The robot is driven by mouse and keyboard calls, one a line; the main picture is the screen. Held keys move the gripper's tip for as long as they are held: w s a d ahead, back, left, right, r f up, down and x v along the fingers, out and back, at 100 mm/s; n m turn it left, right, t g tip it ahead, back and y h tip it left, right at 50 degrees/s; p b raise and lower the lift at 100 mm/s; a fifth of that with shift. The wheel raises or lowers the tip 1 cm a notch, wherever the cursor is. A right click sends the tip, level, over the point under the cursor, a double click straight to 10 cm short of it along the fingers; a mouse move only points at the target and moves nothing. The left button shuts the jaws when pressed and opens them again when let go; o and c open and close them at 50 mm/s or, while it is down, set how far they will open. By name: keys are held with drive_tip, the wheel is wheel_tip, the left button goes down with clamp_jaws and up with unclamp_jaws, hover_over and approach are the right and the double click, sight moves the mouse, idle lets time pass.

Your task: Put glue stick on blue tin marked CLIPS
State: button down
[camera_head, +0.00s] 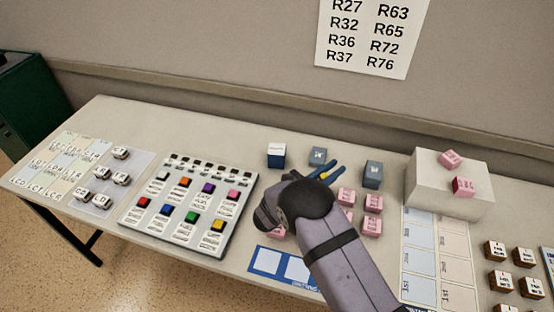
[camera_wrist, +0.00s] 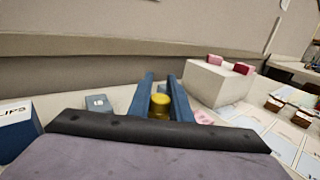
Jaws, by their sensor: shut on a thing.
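My gripper (camera_head: 334,171) is shut on a yellow, round-topped thing, which I take to be the glue stick (camera_wrist: 160,103); it shows between the two blue fingers in the wrist view. The blue tin (camera_head: 276,161) with a white top stands at the back of the table, left of my gripper. It also shows at the left edge of the wrist view (camera_wrist: 18,139), where its partly cut-off lettering ends in "PS". My gripper is apart from this tin, and the tin's top looks bare.
Grey-blue blocks stand right of the tin, one behind my gripper (camera_head: 318,156) and one further right (camera_head: 372,174). Several pink blocks (camera_head: 372,226) lie near my arm. A white box (camera_head: 425,190) bears pink blocks. A button panel (camera_head: 150,215) lies left.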

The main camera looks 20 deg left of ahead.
drive_tip(key=w+a+r+n+t+y+b, duration=0.3)
drive_tip(key=w+a+y+b, duration=0.3)
drive_tip(key=w+a, duration=0.55)
drive_tip(key=w+a+r+n+y+b, duration=0.25)
drive_tip(key=a+r+y+b, duration=0.2)
drive_tip(key=a+r, duration=0.5)
wheel_tip(320, 180, down, 10)
drive_tip(key=shift+d+r+n+h+p, duration=0.25)
drive_tip(key=shift+d+n+h+p, duration=0.1)
drive_tip(key=shift+n, duration=0.1)
drive_tip(key=shift+f, duration=0.1)
drive_tip(key=c, duration=2)
unclamp_jaws()
drive_tip(key=shift+f, duration=0.1)
drive_tip(key=shift+c, duration=0.2)
drive_tip(key=o, duration=0.4)
drive_tip(key=shift+r, duration=0.25)
